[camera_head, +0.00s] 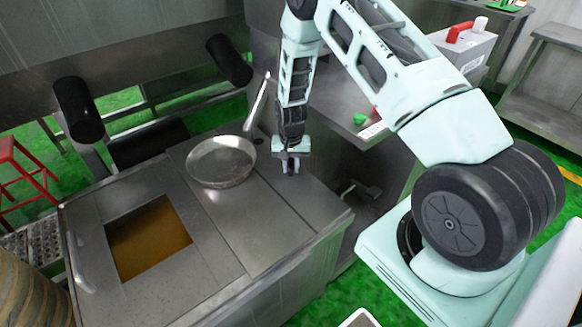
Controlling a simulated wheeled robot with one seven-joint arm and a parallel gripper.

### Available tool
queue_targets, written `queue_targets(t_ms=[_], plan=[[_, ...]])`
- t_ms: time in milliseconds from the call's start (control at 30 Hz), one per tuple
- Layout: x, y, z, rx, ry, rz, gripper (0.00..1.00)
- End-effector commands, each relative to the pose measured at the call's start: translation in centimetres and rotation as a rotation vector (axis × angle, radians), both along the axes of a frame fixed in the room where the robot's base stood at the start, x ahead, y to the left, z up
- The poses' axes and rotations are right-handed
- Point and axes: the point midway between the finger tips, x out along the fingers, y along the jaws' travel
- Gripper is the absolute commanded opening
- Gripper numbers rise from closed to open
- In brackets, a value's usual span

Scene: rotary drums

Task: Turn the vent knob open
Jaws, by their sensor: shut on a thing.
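My gripper (291,166) points down at the steel counter top, just right of the round pan. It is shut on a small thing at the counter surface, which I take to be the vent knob. The fingers hide nearly all of the knob, so I cannot tell which way it is turned.
A square opening with brown liquid (148,238) lies at the front left. Two black rollers (78,108) (229,60) stand behind. The counter's front right is clear.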

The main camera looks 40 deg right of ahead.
Motion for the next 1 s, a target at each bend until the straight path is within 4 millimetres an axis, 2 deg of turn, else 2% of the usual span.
queue_targets(t_ms=[500, 733, 1000], plan=[[-0.03, 0.01, -0.05, 0.001, 0.001, 0.462, 0.0], [-0.04, 0.01, -0.04, 0.001, 0.001, 0.599, 0.0], [-0.05, 0.01, -0.03, 0.001, 0.001, 0.68, 0.0]])
